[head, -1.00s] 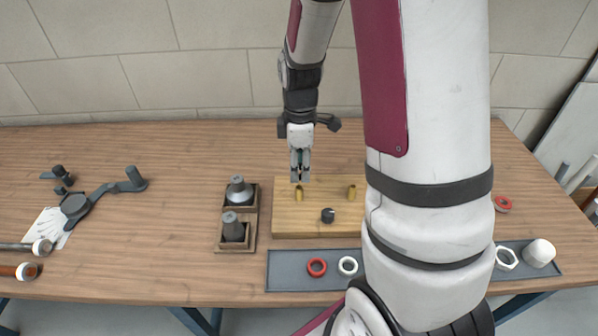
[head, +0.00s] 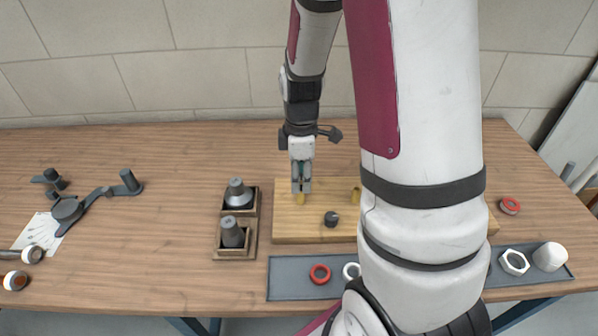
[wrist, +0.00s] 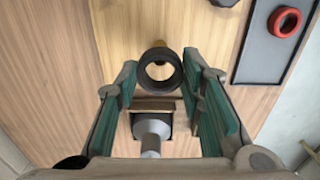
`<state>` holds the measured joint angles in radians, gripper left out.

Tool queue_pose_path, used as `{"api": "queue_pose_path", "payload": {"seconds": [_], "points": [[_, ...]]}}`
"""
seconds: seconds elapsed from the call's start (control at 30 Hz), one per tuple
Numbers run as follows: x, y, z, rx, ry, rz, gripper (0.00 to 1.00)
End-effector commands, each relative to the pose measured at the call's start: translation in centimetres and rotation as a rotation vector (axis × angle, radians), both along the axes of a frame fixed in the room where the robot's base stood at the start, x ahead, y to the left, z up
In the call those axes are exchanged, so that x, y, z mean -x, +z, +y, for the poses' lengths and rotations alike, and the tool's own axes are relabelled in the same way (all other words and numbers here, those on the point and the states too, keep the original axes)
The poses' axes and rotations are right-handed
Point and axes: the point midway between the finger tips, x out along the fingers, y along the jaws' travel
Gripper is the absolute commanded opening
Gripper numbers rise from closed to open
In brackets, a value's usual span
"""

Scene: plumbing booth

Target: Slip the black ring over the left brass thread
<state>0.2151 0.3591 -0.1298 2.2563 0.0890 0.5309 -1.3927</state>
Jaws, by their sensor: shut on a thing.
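The black ring (wrist: 160,54) is between my fingertips in the wrist view, and my gripper (wrist: 160,72) is shut on it. Bare wood shows through the ring's opening. The left brass thread (head: 299,199) stands on the wooden board right below my gripper (head: 301,190) in the head view. In the wrist view a bit of brass (wrist: 161,44) shows just past the ring's upper rim, not through its opening. The gap between ring and thread cannot be told. The ring cannot be made out in the head view. The right brass thread (head: 355,194) stands bare, beside my arm.
The wooden board (head: 300,229) also carries a dark knob-like piece (head: 331,219). Two small wooden holders with grey fittings (head: 233,233) stand left of it. A grey tray (head: 290,286) in front holds a red ring (head: 320,273) and white parts. My arm hides part of the board.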

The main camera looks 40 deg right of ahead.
Motion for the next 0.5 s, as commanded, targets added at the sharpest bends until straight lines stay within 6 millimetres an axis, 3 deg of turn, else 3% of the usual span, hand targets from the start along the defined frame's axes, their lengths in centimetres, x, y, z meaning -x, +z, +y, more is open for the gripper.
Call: {"api": "queue_pose_path", "payload": {"seconds": [0.5], "points": [[0.0, -2.5, 0.0, -0.001, -0.002, 0.001, 0.2]]}}
